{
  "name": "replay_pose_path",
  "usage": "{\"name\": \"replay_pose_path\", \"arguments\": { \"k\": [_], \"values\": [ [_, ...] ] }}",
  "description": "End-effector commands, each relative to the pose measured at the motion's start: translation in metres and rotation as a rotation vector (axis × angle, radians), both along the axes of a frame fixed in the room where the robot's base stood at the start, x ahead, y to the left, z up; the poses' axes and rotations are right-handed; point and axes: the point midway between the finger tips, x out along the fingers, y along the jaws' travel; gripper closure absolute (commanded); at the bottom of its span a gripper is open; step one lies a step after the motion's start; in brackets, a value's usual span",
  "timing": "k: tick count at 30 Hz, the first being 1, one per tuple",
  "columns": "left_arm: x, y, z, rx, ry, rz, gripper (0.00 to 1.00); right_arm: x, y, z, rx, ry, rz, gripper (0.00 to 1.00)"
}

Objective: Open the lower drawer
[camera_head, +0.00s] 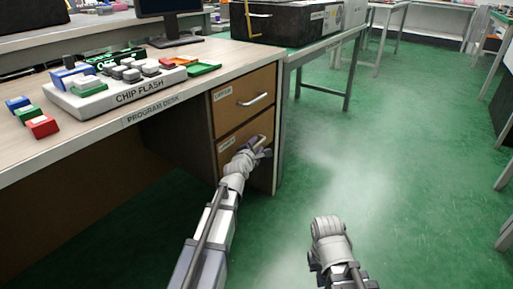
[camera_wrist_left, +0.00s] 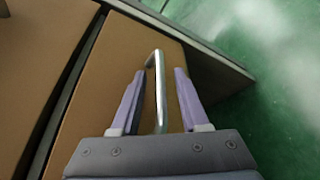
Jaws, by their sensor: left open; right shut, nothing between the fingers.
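The lower drawer (camera_head: 227,144) is the brown front under the upper drawer in the desk's right-hand cabinet. It looks flush with the cabinet. Its metal bar handle (camera_head: 262,140) is partly hidden by my left gripper (camera_head: 258,152). In the left wrist view, the handle (camera_wrist_left: 158,85) runs between the two spread fingers of my left gripper (camera_wrist_left: 158,100), with a gap on each side. The drawer front (camera_wrist_left: 120,60) lies just beyond the fingertips. My right gripper (camera_head: 327,225) is low over the floor, away from the desk, shut and empty.
The upper drawer (camera_head: 240,98), with its own handle, is directly above. The desk top (camera_head: 150,105) carries a chip flash board (camera_head: 115,90) and coloured blocks. A side table (camera_head: 325,45) stands behind to the right. The green floor (camera_head: 400,150) right of the desk is clear.

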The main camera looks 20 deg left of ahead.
Motion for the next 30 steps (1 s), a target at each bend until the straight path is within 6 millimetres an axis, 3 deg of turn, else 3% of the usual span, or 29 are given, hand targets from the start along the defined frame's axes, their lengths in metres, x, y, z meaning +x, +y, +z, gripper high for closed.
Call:
{"name": "replay_pose_path", "arguments": {
  "k": [7,19,30],
  "values": [
    [0.0007,-0.0001,0.0000,0.000,0.000,0.000,0.56,0.0000,0.0000,0.0000,0.000,0.000,0.000,1.00],
    [0.0006,0.0000,0.0000,0.000,0.000,0.000,1.00,0.0000,0.0000,0.0000,0.000,0.000,0.000,1.00],
    [0.0005,-0.0001,-0.0002,0.000,0.000,0.000,1.00,0.0000,0.0000,-0.0001,0.000,0.000,0.000,1.00]
  ]
}}
